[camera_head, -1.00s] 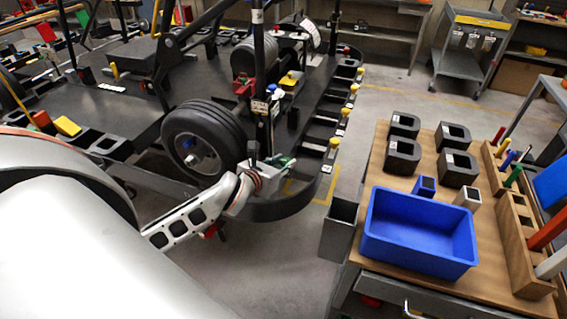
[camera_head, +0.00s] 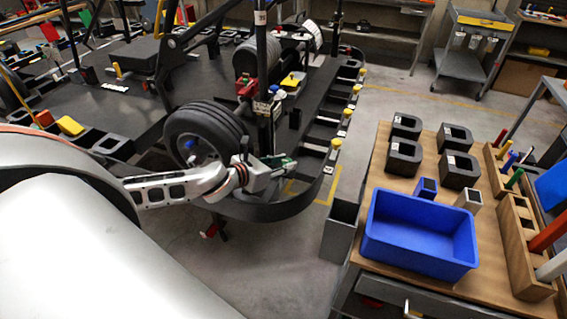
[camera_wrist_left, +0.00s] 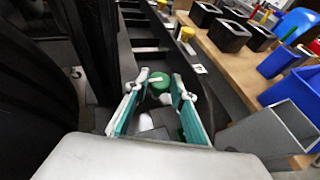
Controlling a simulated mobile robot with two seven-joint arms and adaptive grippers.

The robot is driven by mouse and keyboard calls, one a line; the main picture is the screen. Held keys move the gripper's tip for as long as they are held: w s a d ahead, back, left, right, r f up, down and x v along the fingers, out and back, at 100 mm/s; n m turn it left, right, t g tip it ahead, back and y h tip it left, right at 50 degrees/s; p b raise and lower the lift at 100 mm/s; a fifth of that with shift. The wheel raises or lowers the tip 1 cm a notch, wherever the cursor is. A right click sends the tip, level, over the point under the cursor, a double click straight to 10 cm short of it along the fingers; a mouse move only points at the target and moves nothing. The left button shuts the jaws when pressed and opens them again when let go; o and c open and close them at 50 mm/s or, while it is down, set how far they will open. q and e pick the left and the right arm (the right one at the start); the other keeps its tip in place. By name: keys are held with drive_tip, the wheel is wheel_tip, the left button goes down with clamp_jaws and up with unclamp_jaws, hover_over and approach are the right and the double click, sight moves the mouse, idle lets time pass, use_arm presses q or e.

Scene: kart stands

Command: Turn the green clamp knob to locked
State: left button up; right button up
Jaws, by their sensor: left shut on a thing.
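The green clamp knob (camera_wrist_left: 160,82) is a round green cap with a pale stripe running roughly crosswise over its top in the left wrist view. My left gripper (camera_wrist_left: 160,86) is closed on it, one fingertip at each side of the knob. Teal pads line the fingers. In the head view my left gripper (camera_head: 279,163) is at the kart's near corner, beside the wheel; I cannot pick out the knob there from the green of the gripper. No locked or unlocked label can be read. My right gripper is in neither view.
A black kart wheel (camera_head: 204,141) and a dark upright post (camera_head: 264,85) stand close to the left gripper. Yellow knobs (camera_head: 345,111) line the kart's right rail. A wooden bench (camera_head: 395,193) with a blue bin (camera_head: 420,260) stands to the right, across a floor gap.

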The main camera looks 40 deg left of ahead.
use_arm(q)
drive_tip(key=shift+w+r, duration=0.1)
drive_tip(key=shift+r, duration=0.1)
drive_tip(key=o, duration=1.1)
drive_tip(key=shift+f, duration=0.1)
drive_tip(key=shift+s+a, duration=0.1)
drive_tip(key=shift+s, duration=0.3)
drive_tip(key=v, duration=0.9)
drive_tip(key=shift+s, duration=0.3)
drive_tip(key=shift+s+a+r, duration=0.1)
drive_tip(key=shift+s+r, duration=0.45)
drive_tip(key=shift+s, duration=0.1)
